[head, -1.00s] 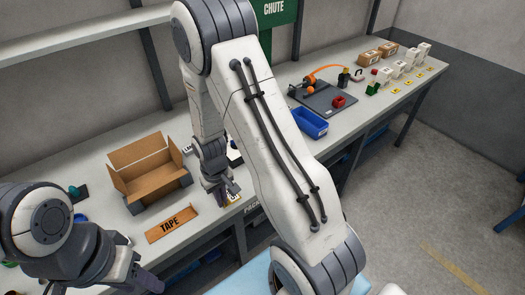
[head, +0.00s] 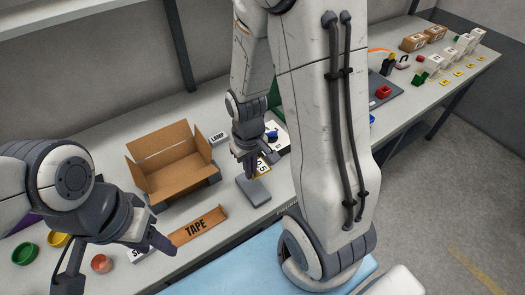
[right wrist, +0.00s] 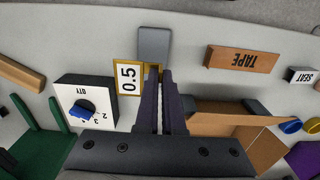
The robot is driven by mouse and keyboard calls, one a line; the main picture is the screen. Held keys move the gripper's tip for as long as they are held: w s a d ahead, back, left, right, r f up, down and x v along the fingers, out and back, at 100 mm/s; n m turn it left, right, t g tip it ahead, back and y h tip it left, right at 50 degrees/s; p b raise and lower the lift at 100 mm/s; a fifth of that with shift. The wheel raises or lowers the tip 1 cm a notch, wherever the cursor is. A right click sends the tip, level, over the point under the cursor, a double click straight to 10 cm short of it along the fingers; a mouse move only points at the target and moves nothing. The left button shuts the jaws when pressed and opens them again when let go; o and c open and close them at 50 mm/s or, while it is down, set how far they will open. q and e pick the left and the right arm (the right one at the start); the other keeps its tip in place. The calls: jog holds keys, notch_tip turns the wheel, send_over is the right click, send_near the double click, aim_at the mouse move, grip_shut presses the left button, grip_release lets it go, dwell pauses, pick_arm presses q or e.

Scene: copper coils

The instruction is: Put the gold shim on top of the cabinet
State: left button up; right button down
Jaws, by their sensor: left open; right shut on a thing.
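The gold shim (head: 262,170) is a small flat plate with a gold border and a white face marked 0.5. My right gripper (head: 252,168) is shut on its edge above the workbench. In the right wrist view the shim (right wrist: 128,78) sticks out left of my right gripper's fingertips (right wrist: 158,72), with a bit of gold at the tips. My left gripper (head: 152,240) is open and empty at the lower left, near the orange TAPE strip. I cannot make out a cabinet in these views.
A grey block (head: 254,191) lies on the bench just below the shim. An open cardboard box (head: 168,165) stands left of it, the TAPE strip (head: 198,226) in front. A QTY dial box (right wrist: 72,98) is close by. Green (head: 25,253) and copper-coloured (head: 101,263) round pieces lie at left.

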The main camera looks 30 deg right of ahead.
jog(key=shift+s+d+r, duration=0.1)
jog(key=shift+s+d, duration=0.2)
jog(key=shift+s, duration=0.3)
jog(key=shift+w+a+f+p, duration=0.1)
jog(key=shift+w+f+p, duration=0.1)
jog(key=shift+w+p, duration=0.5)
jog(key=p, duration=0.2)
send_over(234, 176)
notch_tip(234, 176, down, 6)
jog(key=shift+s+f, duration=0.1)
notch_tip(234, 176, down, 4)
jog(key=shift+r+p, duration=0.15)
jog(key=shift+p, duration=0.4)
jog(key=shift+f, duration=0.2)
jog(key=shift+f, duration=0.2)
jog(key=c, duration=1)
grip_release()
jog(key=shift+c, duration=0.2)
